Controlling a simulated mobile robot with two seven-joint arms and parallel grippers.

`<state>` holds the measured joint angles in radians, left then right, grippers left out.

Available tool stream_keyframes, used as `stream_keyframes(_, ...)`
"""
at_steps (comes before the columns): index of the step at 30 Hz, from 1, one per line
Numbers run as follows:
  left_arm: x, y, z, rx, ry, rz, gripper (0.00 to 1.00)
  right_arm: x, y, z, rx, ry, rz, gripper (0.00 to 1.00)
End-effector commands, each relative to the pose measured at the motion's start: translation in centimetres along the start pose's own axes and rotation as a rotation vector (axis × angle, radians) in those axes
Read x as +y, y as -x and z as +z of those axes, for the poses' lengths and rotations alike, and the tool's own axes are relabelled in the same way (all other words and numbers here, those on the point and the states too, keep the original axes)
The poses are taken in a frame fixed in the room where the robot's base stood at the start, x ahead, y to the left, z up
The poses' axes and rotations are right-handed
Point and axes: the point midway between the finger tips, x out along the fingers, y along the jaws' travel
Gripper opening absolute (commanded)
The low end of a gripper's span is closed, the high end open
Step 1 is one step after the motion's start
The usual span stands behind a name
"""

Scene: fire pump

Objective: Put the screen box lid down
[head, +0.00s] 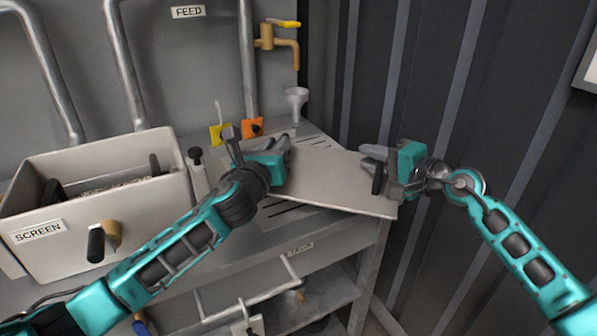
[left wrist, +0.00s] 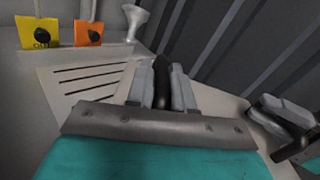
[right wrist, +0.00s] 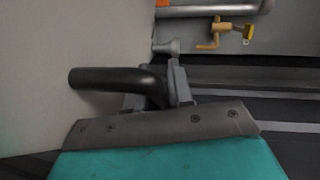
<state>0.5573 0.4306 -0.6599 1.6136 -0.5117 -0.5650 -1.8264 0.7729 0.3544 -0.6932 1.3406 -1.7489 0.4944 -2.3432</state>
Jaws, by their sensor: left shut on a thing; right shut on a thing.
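The screen box lid (head: 335,186) is a flat grey panel with black handles, to the right of the open screen box (head: 130,225). It lies over the slotted worktop, its near right corner past the worktop's edge; I cannot tell if it touches the top. My left gripper (head: 285,150) is shut on one black handle (left wrist: 162,85) at the lid's far left part. My right gripper (head: 375,160) is shut on the other black handle (right wrist: 115,78) at the lid's right end. The lid also fills the left of the right wrist view (right wrist: 60,40).
Yellow (head: 219,134) and orange (head: 252,128) valve tags and a grey funnel (head: 296,100) stand behind the lid. A dark ribbed wall (head: 440,90) is close on the right. Shelves (head: 310,300) are below.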

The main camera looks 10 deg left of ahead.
Motion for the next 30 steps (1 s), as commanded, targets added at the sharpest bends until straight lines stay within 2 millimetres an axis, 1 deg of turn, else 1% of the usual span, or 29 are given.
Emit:
stream_keyframes(1, -0.5, 0.0, 0.4, -0.007, 0.006, -0.012, 0.00, -0.4, -0.1, 0.3, -0.007, 0.001, -0.006, 0.00)
stream_keyframes(11, -0.5, 0.0, 0.1, -0.007, 0.006, -0.012, 0.00, -0.1, -0.2, 0.4, -0.007, 0.001, -0.006, 0.00)
stream_keyframes(17, -0.3, 0.0, -0.6, -0.007, 0.006, -0.012, 0.00, 0.6, -0.3, 0.4, -0.007, 0.001, -0.006, 0.00)
stream_keyframes(30, 0.1, 0.0, -2.7, -0.007, 0.006, -0.013, 0.00, 2.7, -0.7, 0.6, -0.007, 0.001, -0.006, 0.00)
